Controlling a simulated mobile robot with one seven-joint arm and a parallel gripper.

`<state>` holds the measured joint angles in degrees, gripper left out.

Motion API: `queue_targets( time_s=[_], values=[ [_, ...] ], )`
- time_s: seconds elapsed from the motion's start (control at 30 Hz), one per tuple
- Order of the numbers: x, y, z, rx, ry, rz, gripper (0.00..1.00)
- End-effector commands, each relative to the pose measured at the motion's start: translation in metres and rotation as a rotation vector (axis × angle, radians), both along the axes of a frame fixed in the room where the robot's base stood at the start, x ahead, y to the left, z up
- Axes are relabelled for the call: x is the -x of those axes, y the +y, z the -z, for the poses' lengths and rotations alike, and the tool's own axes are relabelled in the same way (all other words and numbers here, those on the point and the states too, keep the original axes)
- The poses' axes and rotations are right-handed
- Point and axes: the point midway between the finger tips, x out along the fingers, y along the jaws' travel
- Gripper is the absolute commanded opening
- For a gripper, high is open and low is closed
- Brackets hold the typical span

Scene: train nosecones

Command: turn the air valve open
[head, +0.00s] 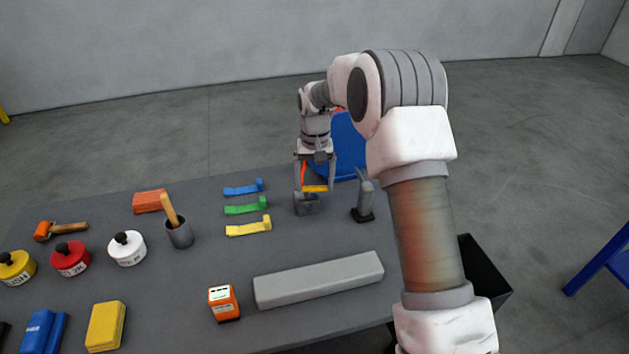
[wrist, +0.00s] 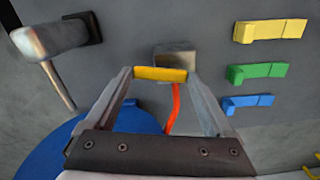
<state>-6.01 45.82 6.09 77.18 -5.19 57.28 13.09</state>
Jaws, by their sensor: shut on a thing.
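The air valve is a small grey block (head: 307,206) near the table's far edge, with a yellow lever (head: 317,188) on it. In the wrist view the grey block (wrist: 176,50) sits just beyond the yellow lever (wrist: 160,74). A red hose (wrist: 173,108) runs from the valve toward the wrist camera. My gripper (head: 314,187) points down at the valve. In the wrist view its fingers (wrist: 161,75) are shut on the two ends of the lever, which lies crosswise between them. The fingers hide part of the valve in the head view.
A grey upright tool (head: 364,197) on a dark base stands close right of the valve. Blue, green (head: 246,205) and yellow brackets lie to its left. A blue object (head: 346,145) stands behind the table. A long grey bar (head: 318,280) lies in front, with clear table between.

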Motion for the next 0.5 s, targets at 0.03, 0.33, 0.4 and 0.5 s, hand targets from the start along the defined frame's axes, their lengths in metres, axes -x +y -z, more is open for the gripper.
queue_targets(
  time_s=[0.03, 0.33, 0.4, 0.5],
  values=[
    [-0.0011, 0.0000, -0.0011, 0.000, -0.001, -0.031, 0.32],
    [-0.0041, 0.0003, -0.0007, -0.001, -0.001, -0.171, 0.32],
    [-0.0045, 0.0003, -0.0006, -0.001, -0.001, -0.189, 0.32],
    [-0.0049, 0.0003, -0.0006, 0.000, -0.001, -0.205, 0.32]
  ],
)
